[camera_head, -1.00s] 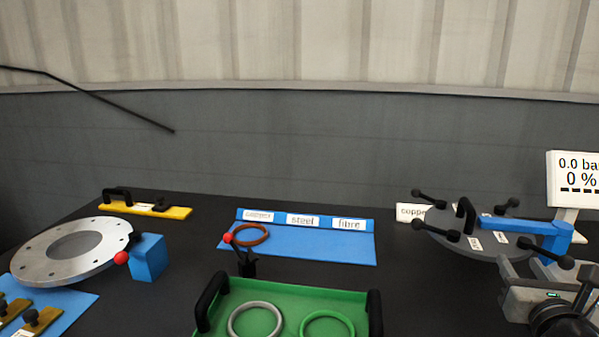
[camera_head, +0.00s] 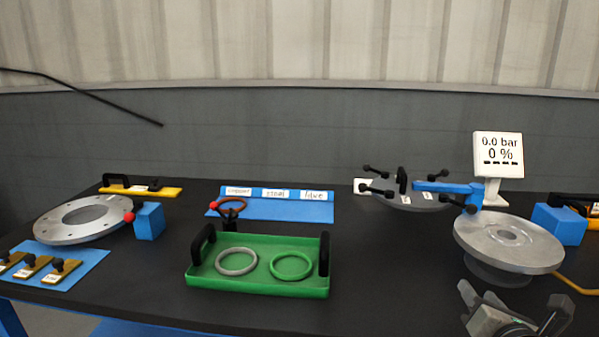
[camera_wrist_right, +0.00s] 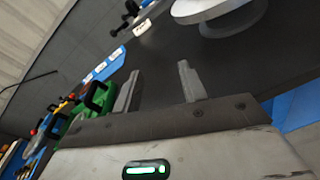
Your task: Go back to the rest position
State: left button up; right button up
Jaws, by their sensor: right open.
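My right gripper (camera_head: 512,312) shows at the bottom right of the head view, in front of the table and below the round flanged shell (camera_head: 508,240). In the right wrist view its two fingers (camera_wrist_right: 158,88) stand apart with nothing between them. The flanged shell also shows at the top of the right wrist view (camera_wrist_right: 205,8). My left gripper is not in view.
A green tray (camera_head: 257,286) with a grey ring (camera_head: 237,261) and a green ring (camera_head: 291,265) stands mid-table. A metal flange (camera_head: 60,226) stands left. A pressure display (camera_head: 498,150) stands at right.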

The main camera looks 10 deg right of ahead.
jog(key=s+a+f+m+g+y, duration=0.35)
jog(key=s+a+f+m, duration=0.25)
jog(key=a+f+m, duration=0.6)
jog(key=s+a+f+m+y, duration=0.2)
jog(key=s+a+f+m, duration=0.1)
jog(key=a+m, duration=0.3)
jog(key=s+a+f+m+g+y, duration=0.1)
jog(key=s+a+f+m+y, duration=0.2)
jog(key=a+m, duration=0.4)
jog(key=shift+s+a+f+m, duration=0.3)
jog(key=shift+s+a, duration=0.6)
jog(key=shift+a, duration=0.1)
